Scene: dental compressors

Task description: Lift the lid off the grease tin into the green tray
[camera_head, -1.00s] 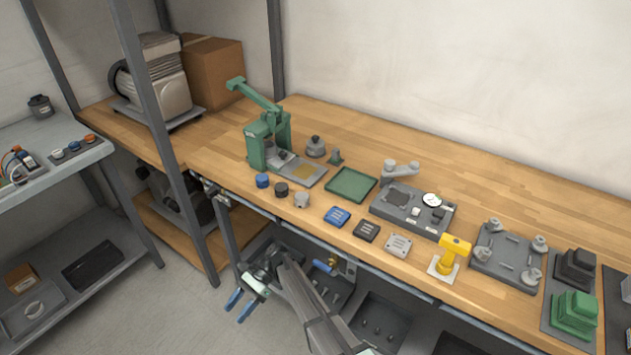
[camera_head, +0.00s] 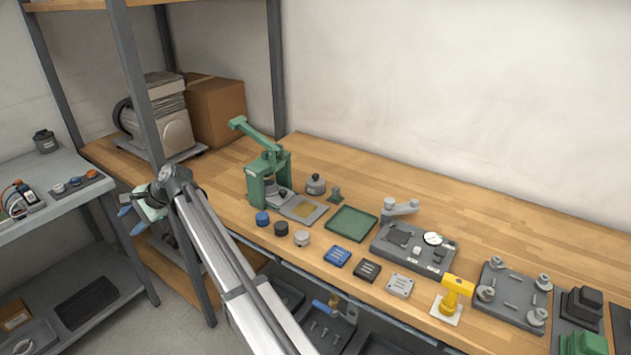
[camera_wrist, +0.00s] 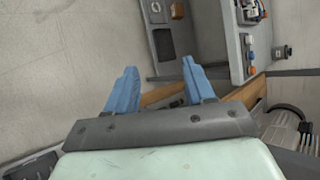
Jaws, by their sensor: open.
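A round grey tin with a dark knobbed lid (camera_head: 316,185), which looks like the grease tin, stands on the bench just right of the green press. Its lid appears to be on. The green tray (camera_head: 352,223) lies flat and empty to the right and in front of it. My gripper (camera_head: 130,220) is off the bench's left front side, well away from both, between the bench and the grey side table. In the wrist view its blue fingers (camera_wrist: 160,70) are spread with nothing between them. The tin and tray do not show there.
Several caps and blocks line the bench's front edge. A dial fixture (camera_head: 415,248) is right of the tray. A grey shelf post (camera_head: 165,130) rises near my gripper.

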